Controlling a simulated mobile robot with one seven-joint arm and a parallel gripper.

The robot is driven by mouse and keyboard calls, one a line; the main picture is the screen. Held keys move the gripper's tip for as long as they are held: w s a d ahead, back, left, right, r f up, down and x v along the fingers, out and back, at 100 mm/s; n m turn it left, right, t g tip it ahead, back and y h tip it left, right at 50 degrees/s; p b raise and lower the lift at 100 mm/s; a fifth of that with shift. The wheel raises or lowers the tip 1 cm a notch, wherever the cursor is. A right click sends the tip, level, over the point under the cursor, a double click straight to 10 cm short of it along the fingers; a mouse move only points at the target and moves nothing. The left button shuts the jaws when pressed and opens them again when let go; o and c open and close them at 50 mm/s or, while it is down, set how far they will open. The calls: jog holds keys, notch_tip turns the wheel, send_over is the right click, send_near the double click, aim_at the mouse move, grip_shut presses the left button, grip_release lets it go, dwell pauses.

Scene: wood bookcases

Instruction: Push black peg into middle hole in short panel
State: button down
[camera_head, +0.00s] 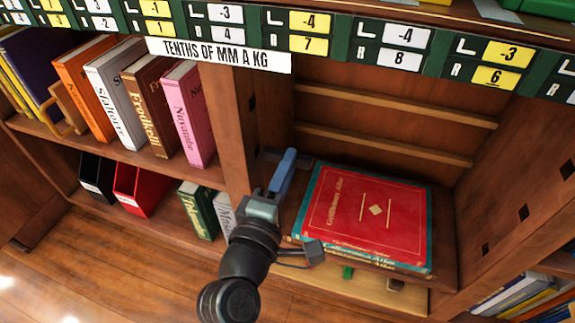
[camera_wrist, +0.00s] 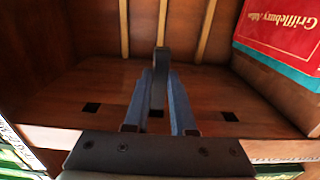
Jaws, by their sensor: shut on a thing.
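My gripper (camera_wrist: 160,78) is shut on the black peg (camera_wrist: 160,66), a dark grey-black piece between its two blue fingers in the wrist view. A brown wood panel (camera_wrist: 200,93) with a row of three dark square holes lies behind it. The middle hole (camera_wrist: 155,114) shows between the fingers, just below the peg in the picture; I cannot tell whether the peg touches the panel. In the head view my gripper (camera_head: 288,158) reaches into the compartment beside its left upright (camera_head: 232,120), and the peg cannot be made out clearly.
A red and teal atlas (camera_head: 365,215) lies flat close to the right of my gripper, and in the wrist view (camera_wrist: 285,35) at upper right. Upright books (camera_head: 188,112) fill the left shelf. The right upright (camera_head: 520,165) has square holes. Wooden slats (camera_head: 400,105) line the compartment's back.

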jog(key=shift+a, duration=0.1)
dwell(0.3)
jog(key=shift+w+a, duration=0.15)
jog(key=shift+a, duration=0.15)
jog(key=shift+w+a+b, duration=0.3)
jog(key=shift+a+b, duration=0.1)
jog(key=shift+a, duration=0.5)
jog(key=shift+w+a+b, duration=0.3)
jog(key=shift+a+b, duration=0.1)
jog(key=shift+a, duration=0.45)
jog(key=shift+a, duration=0.25)
jog(key=c, duration=0.7)
grip_release()
jog(key=p, duration=0.4)
send_near(265, 157)
jog(key=v, duration=0.4)
jog(key=shift+s+a, duration=0.1)
jog(key=shift+a, duration=0.25)
